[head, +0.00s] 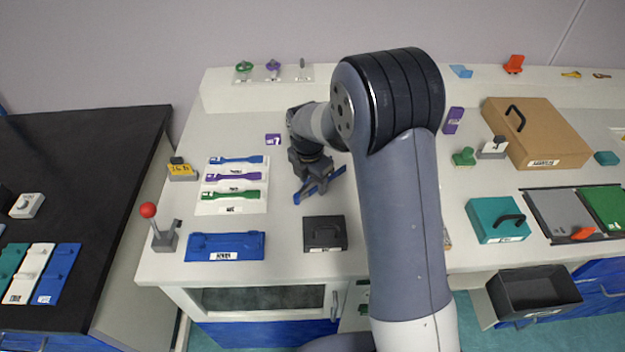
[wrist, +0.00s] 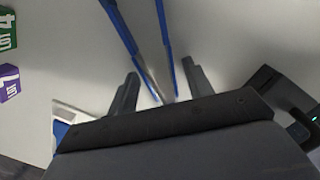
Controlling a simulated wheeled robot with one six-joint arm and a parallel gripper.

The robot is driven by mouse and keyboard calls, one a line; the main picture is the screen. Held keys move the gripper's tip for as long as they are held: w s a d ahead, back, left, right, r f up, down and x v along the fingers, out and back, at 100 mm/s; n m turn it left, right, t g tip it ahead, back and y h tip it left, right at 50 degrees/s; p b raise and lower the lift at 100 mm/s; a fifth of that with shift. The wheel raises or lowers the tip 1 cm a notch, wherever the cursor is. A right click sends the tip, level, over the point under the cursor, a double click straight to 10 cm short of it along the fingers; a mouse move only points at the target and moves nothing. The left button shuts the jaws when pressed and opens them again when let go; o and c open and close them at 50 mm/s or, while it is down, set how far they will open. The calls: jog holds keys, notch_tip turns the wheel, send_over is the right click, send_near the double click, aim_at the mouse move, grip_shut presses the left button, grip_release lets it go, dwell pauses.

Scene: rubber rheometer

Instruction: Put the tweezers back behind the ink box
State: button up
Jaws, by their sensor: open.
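The blue tweezers (head: 334,174) lie on the white bench top, partly hidden by my gripper (head: 314,184). In the wrist view the tweezers (wrist: 167,48) show two blue arms that converge between the two fingers of my gripper (wrist: 160,70). The gripper is open, with a finger on each side of the tweezers and visible gaps.
A white card with blue, purple and green strips (head: 232,207) lies left of the gripper. A blue tray (head: 225,247) and a red-knobbed lever (head: 164,236) stand at the front left. A purple lot block (head: 273,140) is behind. Bench between box and gripper is clear.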

notch_tip(320, 180, up, 12)
jog(key=shift+s+a, duration=0.4)
